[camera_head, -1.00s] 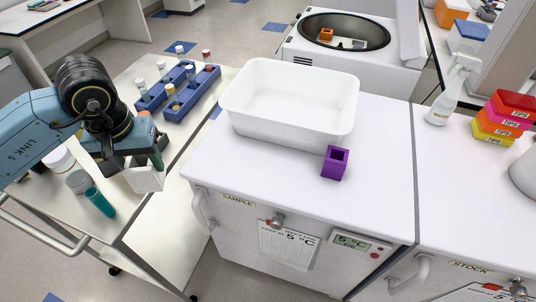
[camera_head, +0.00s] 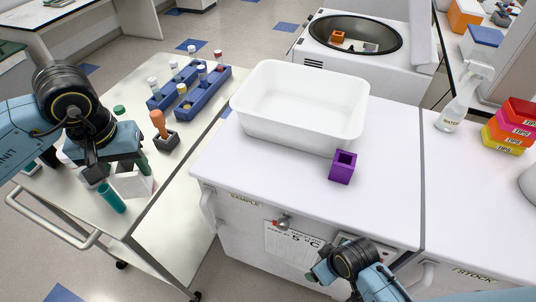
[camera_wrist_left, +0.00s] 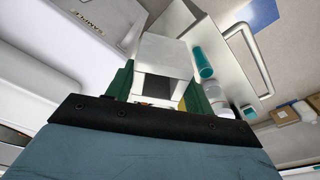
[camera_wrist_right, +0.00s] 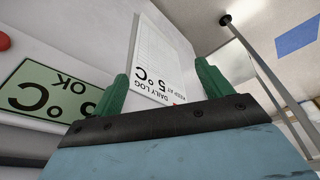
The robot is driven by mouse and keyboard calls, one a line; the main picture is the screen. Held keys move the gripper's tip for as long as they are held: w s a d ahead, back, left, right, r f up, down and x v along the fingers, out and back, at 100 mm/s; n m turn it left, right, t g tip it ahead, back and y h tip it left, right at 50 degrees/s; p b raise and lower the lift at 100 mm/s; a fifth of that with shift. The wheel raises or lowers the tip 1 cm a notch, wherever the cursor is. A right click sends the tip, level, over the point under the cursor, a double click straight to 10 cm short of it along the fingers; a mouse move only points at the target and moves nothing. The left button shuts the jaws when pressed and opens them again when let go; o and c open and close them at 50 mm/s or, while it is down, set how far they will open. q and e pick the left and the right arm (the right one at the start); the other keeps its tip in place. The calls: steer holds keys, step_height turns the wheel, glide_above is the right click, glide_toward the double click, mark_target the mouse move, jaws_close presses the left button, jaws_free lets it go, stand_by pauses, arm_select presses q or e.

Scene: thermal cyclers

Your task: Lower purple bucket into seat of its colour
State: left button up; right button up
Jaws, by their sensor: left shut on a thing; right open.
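The purple bucket (camera_head: 342,167), a small open-topped square block, stands upright on the white cabinet top (camera_head: 290,175), in front of the white tub. The open centrifuge (camera_head: 318,30) at the back holds an orange bucket (camera_head: 338,36) and a pale grey block (camera_head: 371,47) in its bowl; seat colours are too small to tell. My left gripper (camera_head: 122,172) is shut on a white bucket (camera_head: 133,185) over the cart; the white bucket also fills the left wrist view (camera_wrist_left: 165,52). My right gripper (camera_head: 322,266) is open and empty before the cabinet front; its green fingers (camera_wrist_right: 164,88) are apart.
A white tub (camera_head: 300,115) stands behind the purple bucket. A spray bottle (camera_head: 455,105) and tip boxes (camera_head: 510,128) stand at right. The cabinet top's front is clear.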

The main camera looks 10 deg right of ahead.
steer(key=w+a+r+n+y, duration=0.1)
steer(key=a+r+n, duration=0.1)
steer(key=r, duration=0.6)
steer(key=w+a+r+n, duration=0.1)
steer(key=r+n, duration=0.1)
steer(key=r, duration=0.5)
step_height(320, 180, up, 16)
steer(key=f+n+g+h, duration=0.1)
steer(key=n+g+h, duration=0.15)
steer(key=n, duration=1.75)
glide_above(346, 156)
steer(key=shift+g, duration=0.25)
steer(key=f, duration=0.5)
steer(key=shift+s+a+f, duration=0.25)
steer(key=shift+s+a, duration=0.15)
steer(key=shift+n, duration=0.3)
steer(key=f, duration=0.5)
steer(key=shift+s+f, duration=0.3)
steer(key=shift+s, duration=0.05)
steer(key=shift+a, duration=0.1)
